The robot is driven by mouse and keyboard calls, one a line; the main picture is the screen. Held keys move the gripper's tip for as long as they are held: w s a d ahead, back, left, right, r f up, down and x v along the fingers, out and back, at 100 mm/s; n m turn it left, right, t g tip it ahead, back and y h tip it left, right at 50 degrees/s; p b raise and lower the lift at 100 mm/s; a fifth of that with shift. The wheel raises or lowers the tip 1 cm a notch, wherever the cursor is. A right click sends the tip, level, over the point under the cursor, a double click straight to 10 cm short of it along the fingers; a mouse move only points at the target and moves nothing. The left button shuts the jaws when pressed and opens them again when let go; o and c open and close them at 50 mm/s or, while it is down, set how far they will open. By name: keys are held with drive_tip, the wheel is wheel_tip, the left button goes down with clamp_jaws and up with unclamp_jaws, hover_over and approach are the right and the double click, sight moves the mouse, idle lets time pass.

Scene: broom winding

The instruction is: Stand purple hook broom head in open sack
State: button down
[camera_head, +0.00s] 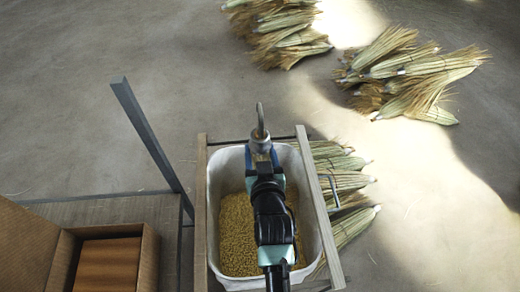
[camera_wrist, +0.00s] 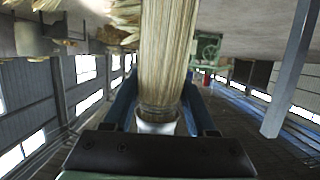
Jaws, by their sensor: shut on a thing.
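My gripper (camera_head: 262,157) is over the white open container (camera_head: 216,180) in the middle of the head view. In the wrist view its blue fingers (camera_wrist: 160,106) are shut on a broom head (camera_wrist: 167,55). The broom head has pale straw stalks, a bound neck and a whitish end between the fingers; its stalks run up out of the picture. Nothing is clearly a sack; the white container holds yellow grains, partly hidden by my arm.
A wooden frame (camera_head: 201,215) surrounds the container. Several broom heads (camera_head: 345,183) lie just right of it, with more piles (camera_head: 410,75) at the back. A grey post (camera_head: 150,130), a bench (camera_head: 110,210) and a cardboard box (camera_head: 150,262) are at left. Floor at upper left is clear.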

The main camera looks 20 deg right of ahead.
wheel_tip(320, 180, down, 20)
drive_tip(key=b, duration=1.7)
drive_tip(key=shift+f+b, duration=0.25)
drive_tip(key=shift+b, duration=0.1)
drive_tip(key=shift+c, duration=1.1)
unclamp_jaws()
drive_tip(key=shift+o, duration=0.5)
drive_tip(key=p+v, duration=0.2)
drive_tip(key=v, duration=1.1)
drive_tip(key=shift+f, duration=0.1)
